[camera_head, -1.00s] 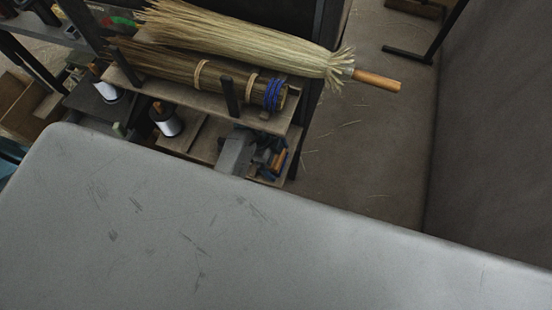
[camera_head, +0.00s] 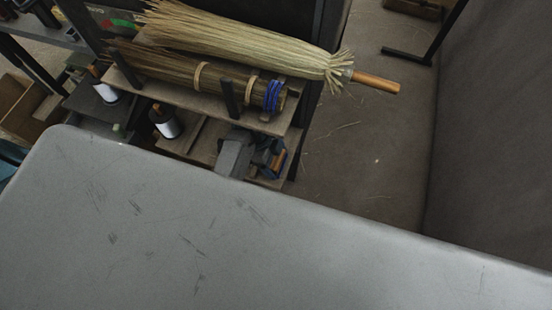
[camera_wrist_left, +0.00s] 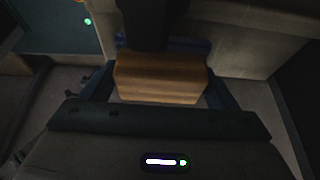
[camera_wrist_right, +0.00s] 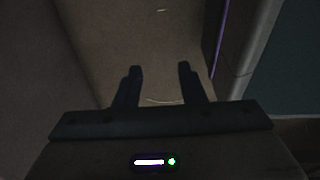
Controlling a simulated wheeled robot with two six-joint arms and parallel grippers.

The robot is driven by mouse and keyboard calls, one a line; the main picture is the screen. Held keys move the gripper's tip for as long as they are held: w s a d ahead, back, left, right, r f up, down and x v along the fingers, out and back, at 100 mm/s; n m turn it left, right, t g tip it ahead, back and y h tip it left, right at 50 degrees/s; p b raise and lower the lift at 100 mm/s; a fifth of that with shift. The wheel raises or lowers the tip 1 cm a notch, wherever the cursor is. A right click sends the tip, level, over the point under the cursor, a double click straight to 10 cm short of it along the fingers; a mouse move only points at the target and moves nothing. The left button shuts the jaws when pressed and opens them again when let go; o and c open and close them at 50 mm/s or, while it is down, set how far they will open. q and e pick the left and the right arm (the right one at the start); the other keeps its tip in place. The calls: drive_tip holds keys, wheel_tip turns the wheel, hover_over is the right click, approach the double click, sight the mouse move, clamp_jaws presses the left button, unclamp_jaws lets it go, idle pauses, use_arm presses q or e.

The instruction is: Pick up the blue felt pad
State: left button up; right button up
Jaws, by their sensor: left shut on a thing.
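My left gripper (camera_head: 268,154) is at the lower shelf beyond the grey surface. In the left wrist view its dark blue fingers (camera_wrist_left: 160,88) are shut on a tan wooden block (camera_wrist_left: 160,78). A strip of blue (camera_wrist_left: 192,45) shows along the block's far edge; it appears to be the blue felt pad, mostly hidden by the block. In the head view the block shows as a small orange-brown patch (camera_head: 279,160) at the fingers. My right gripper (camera_wrist_right: 160,80) is open and empty, its two fingers apart over brown floor; it is not in the head view.
A straw broom (camera_head: 240,40) with a wooden handle lies across the rack top. A bundle with blue cord (camera_head: 271,95) lies on the shelf below it. A white spool (camera_head: 166,122) stands lower down.

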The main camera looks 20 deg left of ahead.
sight(281, 160)
use_arm(q)
wheel_tip(281, 160, up, 5)
drive_tip(key=p, duration=0.3)
drive_tip(key=shift+f+p, duration=0.1)
drive_tip(key=shift+p, duration=0.2)
drive_tip(key=shift+r+p, duration=0.65)
drive_tip(key=shift+r, duration=0.05)
drive_tip(key=s+p, duration=0.3)
drive_tip(key=s, duration=1.6)
drive_tip(key=shift+s+a+f, duration=0.3)
drive_tip(key=shift+a, duration=0.05)
use_arm(e)
drive_tip(key=s+r, duration=0.4)
drive_tip(key=s, duration=0.2)
drive_tip(key=shift+s+r, duration=0.2)
drive_tip(key=shift+s, duration=0.15)
drive_tip(key=shift+d, duration=0.1)
use_arm(q)
drive_tip(key=o, duration=0.5)
drive_tip(key=shift+c, duration=0.2)
drive_tip(key=c, duration=0.4)
drive_tip(key=shift+o, duration=0.2)
